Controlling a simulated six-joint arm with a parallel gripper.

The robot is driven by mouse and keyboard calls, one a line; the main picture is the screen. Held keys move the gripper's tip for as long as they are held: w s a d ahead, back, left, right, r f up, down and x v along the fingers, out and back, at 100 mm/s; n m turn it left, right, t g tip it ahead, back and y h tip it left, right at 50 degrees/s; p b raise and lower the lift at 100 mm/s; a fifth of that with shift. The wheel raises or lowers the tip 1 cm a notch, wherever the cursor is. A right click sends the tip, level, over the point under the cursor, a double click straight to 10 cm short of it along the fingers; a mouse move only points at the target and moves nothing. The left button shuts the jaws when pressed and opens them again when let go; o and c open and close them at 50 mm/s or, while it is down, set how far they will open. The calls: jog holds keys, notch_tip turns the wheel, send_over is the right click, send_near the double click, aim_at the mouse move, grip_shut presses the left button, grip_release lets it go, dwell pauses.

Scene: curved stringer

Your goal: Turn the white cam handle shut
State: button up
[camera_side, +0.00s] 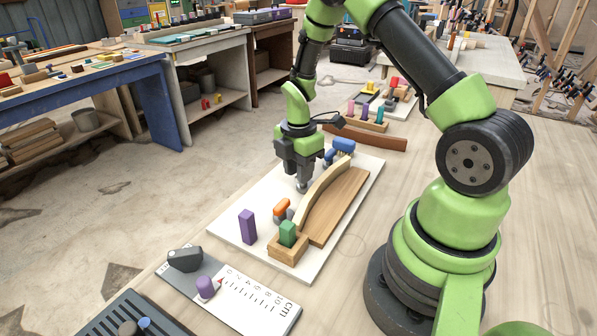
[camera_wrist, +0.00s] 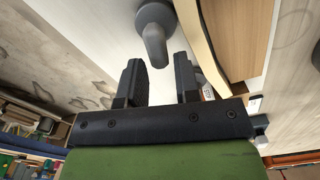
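In the side view the handle (camera_side: 303,187) shows just under my gripper (camera_side: 301,176), partly hidden by the fingers. My gripper (camera_wrist: 159,66) is open, fingers pointing down, and holds nothing. The handle stands on the white board (camera_side: 232,214), beside the curved pale wood strip (camera_side: 324,184), which lies along a brown wood piece (camera_side: 340,203).
An orange clamp (camera_side: 282,208) and a blue clamp (camera_side: 343,145) stand along the strip's left side. A purple block (camera_side: 247,226) and a green block (camera_side: 287,233) in a wooden holder stand at the near end. A ruler plate (camera_side: 250,299) lies in front.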

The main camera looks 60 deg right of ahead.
jog(key=shift+f, duration=0.45)
grip_shut()
